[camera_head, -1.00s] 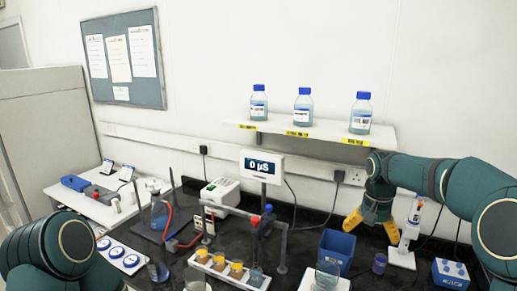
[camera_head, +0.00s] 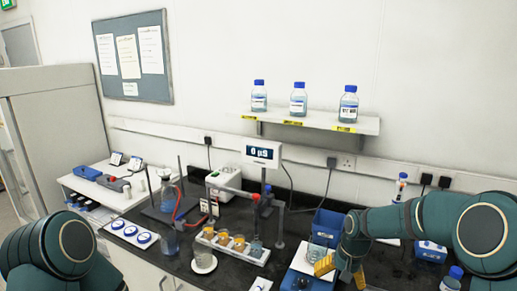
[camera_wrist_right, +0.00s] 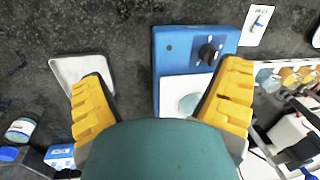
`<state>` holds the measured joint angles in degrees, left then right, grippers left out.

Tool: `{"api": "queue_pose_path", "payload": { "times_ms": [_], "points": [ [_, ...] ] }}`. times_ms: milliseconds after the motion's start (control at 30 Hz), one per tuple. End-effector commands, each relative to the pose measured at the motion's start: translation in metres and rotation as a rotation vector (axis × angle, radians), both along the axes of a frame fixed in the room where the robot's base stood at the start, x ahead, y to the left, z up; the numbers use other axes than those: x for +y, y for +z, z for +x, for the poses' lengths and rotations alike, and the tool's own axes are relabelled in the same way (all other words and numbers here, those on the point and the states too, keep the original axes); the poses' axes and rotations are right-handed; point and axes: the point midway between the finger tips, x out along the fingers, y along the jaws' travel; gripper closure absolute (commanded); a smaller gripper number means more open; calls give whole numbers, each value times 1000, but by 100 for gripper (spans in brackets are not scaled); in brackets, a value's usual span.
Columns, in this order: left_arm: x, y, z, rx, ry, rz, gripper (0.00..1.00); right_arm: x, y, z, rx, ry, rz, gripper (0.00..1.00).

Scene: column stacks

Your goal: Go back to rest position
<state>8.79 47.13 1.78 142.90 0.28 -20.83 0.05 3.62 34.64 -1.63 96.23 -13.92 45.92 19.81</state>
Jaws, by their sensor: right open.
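My right gripper (camera_head: 341,274) has yellow fingers spread apart, low over the bench at the right in the head view. In the right wrist view the open, empty fingers (camera_wrist_right: 163,75) straddle the view of a blue device (camera_wrist_right: 172,42) with a black knob and a white top. A clear round vessel on that top shows partly between the fingers. In the head view the device's white top (camera_head: 301,262) lies just left of the gripper, with a glass beaker (camera_head: 316,252). My left arm shows at the lower left, but its gripper is out of view.
A dark blue bin (camera_head: 327,224) stands behind the right gripper. A white rack (camera_head: 236,248) with several orange-topped vessels and a red-clamped stand are to its left. Three blue-capped bottles stand on the wall shelf (camera_head: 375,125). A capped bottle (camera_head: 452,279) is at the lower right.

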Motion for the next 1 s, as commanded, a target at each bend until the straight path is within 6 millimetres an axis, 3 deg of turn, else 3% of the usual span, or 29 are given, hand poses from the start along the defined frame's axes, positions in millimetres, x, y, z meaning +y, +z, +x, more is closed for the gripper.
{"api": "queue_pose_path", "payload": {
  "times_ms": [100, 300, 500, 733, 1000],
  "points": [
    [0, 0, -1, 1, 0, 0, 0, 32, -57, -31, -17, 47, 67, 9],
    [0, 0, -1, 1, 0, 0, 0, 80, -129, -101, -76, 89, 155, 9],
    [0, 0, -1, 1, 0, 0, 0, 104, -162, -166, -122, 93, 183, 9],
    [0, 0, -1, 1, 0, 0, 0, 115, -175, -230, -155, 94, 177, 9],
    [-2, -56, -4, 10, -6, 5, 0, 117, -231, -225, -153, 99, 171, 9]
  ]
}}
